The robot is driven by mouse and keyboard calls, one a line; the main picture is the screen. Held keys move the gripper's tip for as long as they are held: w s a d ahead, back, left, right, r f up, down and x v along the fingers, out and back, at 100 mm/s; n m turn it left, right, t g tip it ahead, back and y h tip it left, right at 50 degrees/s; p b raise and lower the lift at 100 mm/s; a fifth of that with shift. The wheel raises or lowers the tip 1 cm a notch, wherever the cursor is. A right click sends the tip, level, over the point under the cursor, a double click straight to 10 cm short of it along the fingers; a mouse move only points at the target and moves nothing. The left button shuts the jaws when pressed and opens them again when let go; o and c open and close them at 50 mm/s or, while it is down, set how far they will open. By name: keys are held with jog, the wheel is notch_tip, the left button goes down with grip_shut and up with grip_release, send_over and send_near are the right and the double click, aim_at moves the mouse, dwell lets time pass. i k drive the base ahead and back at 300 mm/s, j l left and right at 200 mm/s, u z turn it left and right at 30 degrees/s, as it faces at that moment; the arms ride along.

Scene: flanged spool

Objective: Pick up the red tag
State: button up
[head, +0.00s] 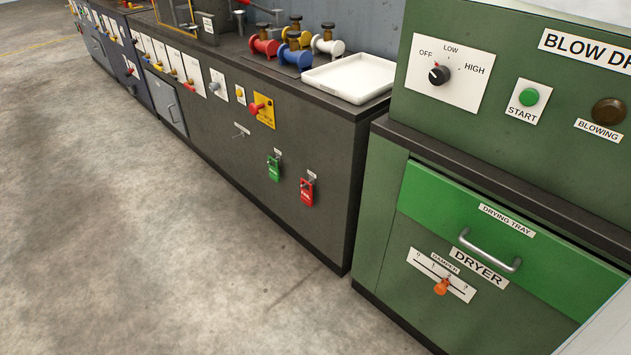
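The red tag (307,193) hangs from a small peg on the front of the dark grey cabinet, near its right end. A small white label sits just above it. A green tag (273,169) of similar shape hangs on another peg to its left. My gripper is not in the head view, so its place relative to the red tag does not show.
The dark grey cabinet (240,160) carries spools and a white tray (350,77) on top. A bare hook (241,130) and a red knob on a yellow plate (262,110) project nearby. A green dryer (480,250) stands at right. The concrete floor (130,240) in front is clear.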

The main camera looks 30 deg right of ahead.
aim_at(306, 196)
jog(key=i+j+z, duration=0.2)
jog(key=i+z, duration=0.2)
jog(key=i+j+z, duration=0.8)
jog(key=i, duration=0.15)
